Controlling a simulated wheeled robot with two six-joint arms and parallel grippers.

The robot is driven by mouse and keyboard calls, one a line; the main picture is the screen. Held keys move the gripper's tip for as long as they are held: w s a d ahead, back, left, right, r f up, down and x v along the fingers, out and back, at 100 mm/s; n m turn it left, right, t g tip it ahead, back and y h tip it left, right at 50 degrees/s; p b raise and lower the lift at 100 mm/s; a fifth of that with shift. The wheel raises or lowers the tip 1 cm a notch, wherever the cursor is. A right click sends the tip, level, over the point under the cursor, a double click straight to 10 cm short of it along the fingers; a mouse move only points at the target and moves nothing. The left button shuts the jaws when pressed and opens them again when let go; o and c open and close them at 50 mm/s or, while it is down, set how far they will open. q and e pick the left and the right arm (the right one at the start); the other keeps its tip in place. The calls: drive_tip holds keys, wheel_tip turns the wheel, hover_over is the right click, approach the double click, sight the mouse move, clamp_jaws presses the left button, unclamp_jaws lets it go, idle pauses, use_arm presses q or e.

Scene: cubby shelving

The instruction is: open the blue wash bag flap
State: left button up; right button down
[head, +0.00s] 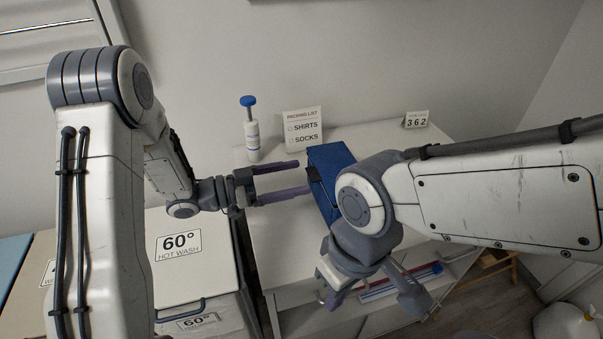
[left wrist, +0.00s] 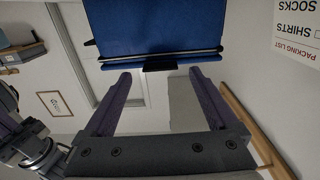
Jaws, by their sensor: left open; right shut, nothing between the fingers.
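The blue wash bag (head: 328,158) stands on the white shelf top, partly hidden behind my right arm. In the left wrist view the bag (left wrist: 152,28) fills the top middle, with a dark strip along its edge and a small black tab (left wrist: 160,64). My left gripper (head: 303,177) is open, its two purple fingers pointing at the bag's left side. In the left wrist view the left gripper (left wrist: 160,74) has the tab between and just beyond its fingertips, with nothing held. My right gripper (head: 335,298) is low in front of the shelf, shut and empty, partly hidden by its wrist.
A white bottle with a blue cap (head: 250,130) and a packing list card (head: 303,130) stand behind my left gripper. A small number card (head: 416,119) stands at the back right. A white hot wash box (head: 185,255) is at the lower left. The shelf's right part is bare.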

sight(335, 170)
use_arm(q)
drive_tip(key=shift+x, duration=1.15)
clamp_jaws()
drive_tip(key=shift+r, duration=0.1)
